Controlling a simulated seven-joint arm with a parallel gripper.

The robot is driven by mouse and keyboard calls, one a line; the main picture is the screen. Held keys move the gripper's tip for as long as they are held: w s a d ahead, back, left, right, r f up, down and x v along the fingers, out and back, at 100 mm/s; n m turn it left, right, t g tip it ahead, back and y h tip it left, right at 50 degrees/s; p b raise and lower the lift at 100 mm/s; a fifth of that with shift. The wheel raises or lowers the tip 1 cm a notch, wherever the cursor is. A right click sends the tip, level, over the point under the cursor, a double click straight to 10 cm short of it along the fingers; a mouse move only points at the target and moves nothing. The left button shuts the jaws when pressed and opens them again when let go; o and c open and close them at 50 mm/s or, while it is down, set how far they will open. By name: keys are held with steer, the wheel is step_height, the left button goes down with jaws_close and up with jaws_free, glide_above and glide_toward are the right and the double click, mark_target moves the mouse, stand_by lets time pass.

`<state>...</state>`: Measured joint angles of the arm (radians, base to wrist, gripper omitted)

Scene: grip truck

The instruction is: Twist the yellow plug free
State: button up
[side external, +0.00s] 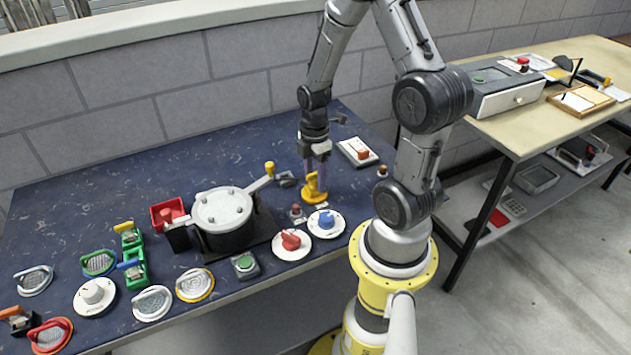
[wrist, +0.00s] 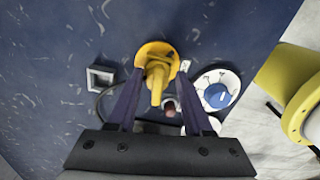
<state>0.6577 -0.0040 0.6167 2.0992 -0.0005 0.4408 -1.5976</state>
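The yellow plug (side external: 314,194) stands on the dark blue table, with a round yellow base and an upright handle. In the wrist view the yellow plug (wrist: 156,84) shows between my fingers, its handle pointing towards the camera. My gripper (side external: 317,170) points down right above the plug. In the wrist view my gripper (wrist: 160,76) is open, with a finger on either side of the handle and visible gaps between. I cannot tell how far down the handle the fingertips reach.
A blue dial (side external: 326,222) and a red dial (side external: 291,243) sit close in front of the plug. A pot-like black and grey device (side external: 222,208) with a yellow-knobbed lever (side external: 269,168) stands left. A white switch box (side external: 357,152) lies behind right. Several knobs and handles fill the left.

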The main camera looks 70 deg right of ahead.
mark_target(312, 174)
steer(key=shift+w+d+r, duration=0.1)
steer(key=shift+w+r, duration=0.05)
steer(key=shift+r, duration=0.05)
steer(key=shift+r, duration=3.75)
steer(key=shift+w+a, duration=0.25)
steer(key=w+a+r+n+t+h, duration=0.1)
steer(key=w+a+r+n+t, duration=0.2)
steer(key=a+r, duration=0.7)
steer(key=s+a+r+m+t, duration=0.2)
steer(key=s+a+r+m, duration=0.2)
steer(key=s+m, duration=0.5)
steer(key=a+m, duration=0.2)
steer(key=m, duration=0.2)
steer(key=shift+a+r+m+t+y, duration=0.2)
steer(key=shift+r+m+t+y, duration=0.1)
steer(key=shift+m+t+y, duration=0.1)
